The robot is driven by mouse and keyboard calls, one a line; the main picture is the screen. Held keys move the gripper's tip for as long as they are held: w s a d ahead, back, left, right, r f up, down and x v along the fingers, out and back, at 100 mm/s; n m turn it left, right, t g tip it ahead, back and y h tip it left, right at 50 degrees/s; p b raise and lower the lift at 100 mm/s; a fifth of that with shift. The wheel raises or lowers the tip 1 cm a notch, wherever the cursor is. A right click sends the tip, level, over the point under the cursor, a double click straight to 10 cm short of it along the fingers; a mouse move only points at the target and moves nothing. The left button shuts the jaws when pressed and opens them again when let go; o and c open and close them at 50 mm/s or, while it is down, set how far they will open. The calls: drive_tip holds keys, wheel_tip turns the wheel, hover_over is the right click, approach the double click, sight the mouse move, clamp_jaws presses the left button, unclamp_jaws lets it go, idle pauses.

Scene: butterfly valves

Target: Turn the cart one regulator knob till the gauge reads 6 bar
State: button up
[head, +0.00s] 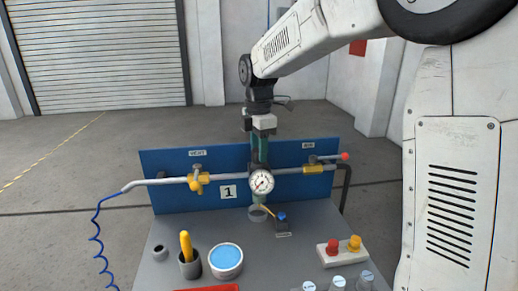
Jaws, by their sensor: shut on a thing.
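The cart (167,263) has a grey top and a blue back panel (165,160) with a plate marked 1 (228,191). A round white gauge (262,182) sits on the grey pipe in the middle of the panel. Its dark needle seems to point down and left, but the numbers are too small to read. My gripper (260,158) points straight down just above and behind the gauge. It is shut on the regulator knob, which is mostly hidden by the gripper and the gauge.
Left of the gauge is a yellow valve (199,183); at right a red-tipped lever (345,156). A blue coiled hose (95,227) hangs left.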

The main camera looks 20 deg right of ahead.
drive_tip(key=m, duration=0.4)
drive_tip(key=shift+m, duration=0.3)
drive_tip(key=m, duration=0.4)
drive_tip(key=shift+m, duration=0.3)
drive_tip(key=m, duration=0.4)
drive_tip(key=shift+w+m, duration=0.1)
drive_tip(key=shift+m, duration=0.2)
drive_tip(key=m, duration=0.3)
drive_tip(key=shift+m, duration=0.3)
drive_tip(key=m, duration=0.4)
drive_tip(key=shift+d+m, duration=0.1)
drive_tip(key=shift+m, duration=0.2)
drive_tip(key=m, duration=0.9)
drive_tip(key=shift+r+m, duration=0.1)
drive_tip(key=shift+m, duration=1.7)
